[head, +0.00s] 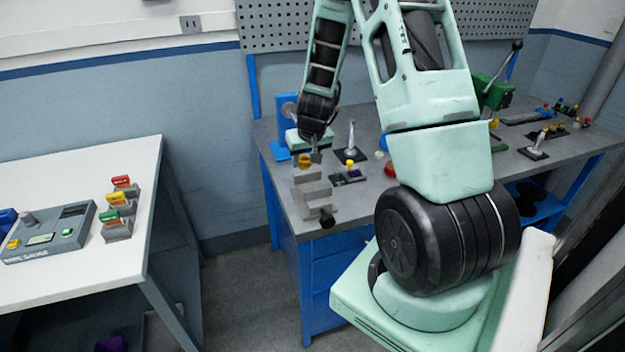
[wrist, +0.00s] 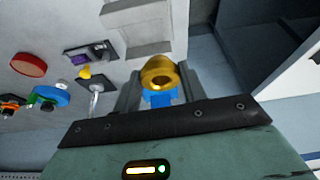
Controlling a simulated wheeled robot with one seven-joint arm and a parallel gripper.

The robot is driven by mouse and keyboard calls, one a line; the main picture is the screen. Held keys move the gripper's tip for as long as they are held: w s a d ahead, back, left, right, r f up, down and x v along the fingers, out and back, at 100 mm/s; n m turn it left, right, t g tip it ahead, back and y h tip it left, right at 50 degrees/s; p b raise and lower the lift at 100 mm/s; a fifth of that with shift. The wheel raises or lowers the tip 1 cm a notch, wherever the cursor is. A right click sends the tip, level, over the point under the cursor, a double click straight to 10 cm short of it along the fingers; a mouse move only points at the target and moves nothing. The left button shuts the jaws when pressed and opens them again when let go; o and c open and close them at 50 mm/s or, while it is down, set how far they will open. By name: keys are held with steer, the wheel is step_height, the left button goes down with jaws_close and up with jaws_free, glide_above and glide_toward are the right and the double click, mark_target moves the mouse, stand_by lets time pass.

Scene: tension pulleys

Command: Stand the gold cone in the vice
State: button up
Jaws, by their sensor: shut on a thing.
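My gripper (head: 310,158) is shut on the gold cone (head: 304,161), above the workbench and near the vice. In the wrist view the gold cone (wrist: 160,73) sits between the two grey fingers of my gripper (wrist: 160,88); its round end shows a dark hollow. A blue patch shows beside it between the fingers; I cannot tell what it belongs to. The grey vice (head: 312,190), with a black knob, stands at the bench's front left corner, just below my gripper. The vice (wrist: 140,25) also shows beyond the cone in the wrist view, apart from it.
A black plate with a purple piece (head: 348,177) lies right of the vice. A white table (head: 90,190) with coloured blocks stands at left, across a floor gap.

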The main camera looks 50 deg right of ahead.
mark_target(312, 179)
steer(key=shift+s+d+r, duration=0.2)
steer(key=shift+d+r, duration=0.45)
steer(key=shift+d, duration=0.2)
steer(key=shift+d+f+p, duration=0.15)
steer(key=shift+f+p, duration=0.35)
steer(key=shift+f, duration=1.95)
steer(key=shift+d+f+p, duration=0.15)
steer(key=shift+f+p, duration=0.3)
steer(key=shift+f, duration=2)
steer(key=shift+f, duration=0.1)
steer(key=o, duration=1.1)
